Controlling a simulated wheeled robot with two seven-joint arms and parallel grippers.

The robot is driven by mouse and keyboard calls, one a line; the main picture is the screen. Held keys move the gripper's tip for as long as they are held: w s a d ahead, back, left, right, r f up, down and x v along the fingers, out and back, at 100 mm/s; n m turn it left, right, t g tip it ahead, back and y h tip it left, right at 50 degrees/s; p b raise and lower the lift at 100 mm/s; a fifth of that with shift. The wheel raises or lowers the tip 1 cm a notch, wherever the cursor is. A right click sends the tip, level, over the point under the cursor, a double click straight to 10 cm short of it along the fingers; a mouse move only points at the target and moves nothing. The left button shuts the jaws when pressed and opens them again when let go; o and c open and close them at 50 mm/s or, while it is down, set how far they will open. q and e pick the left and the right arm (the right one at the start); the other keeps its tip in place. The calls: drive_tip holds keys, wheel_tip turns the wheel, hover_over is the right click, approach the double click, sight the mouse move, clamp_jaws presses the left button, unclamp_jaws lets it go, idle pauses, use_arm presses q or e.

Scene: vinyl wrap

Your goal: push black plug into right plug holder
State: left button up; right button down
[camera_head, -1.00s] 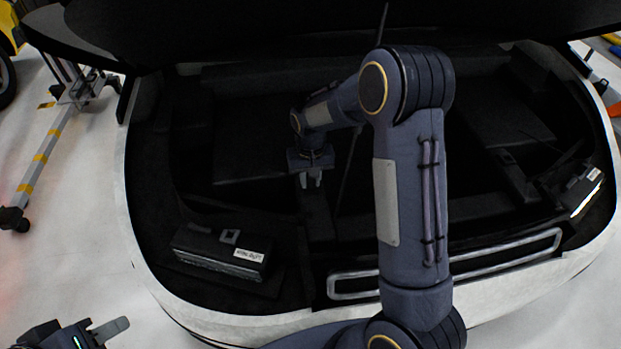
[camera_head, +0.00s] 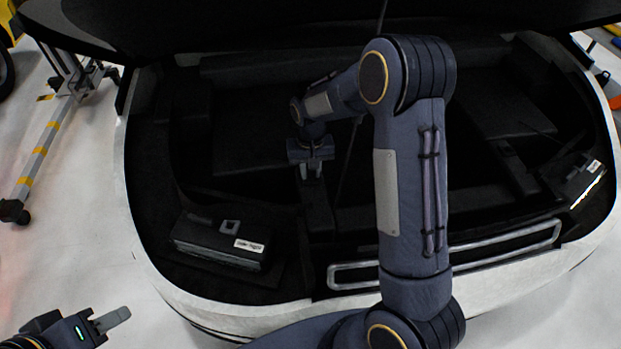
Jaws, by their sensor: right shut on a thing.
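My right gripper (camera_head: 312,174) reaches deep into the dark trunk and points down near its middle. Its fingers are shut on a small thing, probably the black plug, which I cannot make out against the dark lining. A dark box with a white label (camera_head: 222,243) and a small grey square socket on top sits at the trunk's front left. A similar labelled box (camera_head: 578,180) sits at the right edge. I cannot tell whether either is a plug holder. My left gripper (camera_head: 115,320) is outside the trunk at the lower left, apart from everything; its finger opening is unclear.
The white car body rim (camera_head: 150,262) surrounds the trunk. A silver rectangular frame (camera_head: 500,240) lies along its front edge. My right arm covers much of the centre. The raised lid overhangs the top. A wheeled stand (camera_head: 45,140) is on the floor at left.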

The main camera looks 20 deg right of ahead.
drive_tip(key=shift+s+f, duration=0.2)
drive_tip(key=shift+f, duration=0.1)
drive_tip(key=c, duration=1.1)
unclamp_jaws()
drive_tip(key=shift+a, duration=0.1)
drive_tip(key=shift+c, duration=0.2)
drive_tip(key=shift+d, duration=0.2)
drive_tip(key=shift+s, duration=0.1)
drive_tip(key=r, duration=0.8)
drive_tip(key=shift+w+a+r, duration=0.2)
drive_tip(key=shift+w+a, duration=0.1)
drive_tip(key=shift+a, duration=0.1)
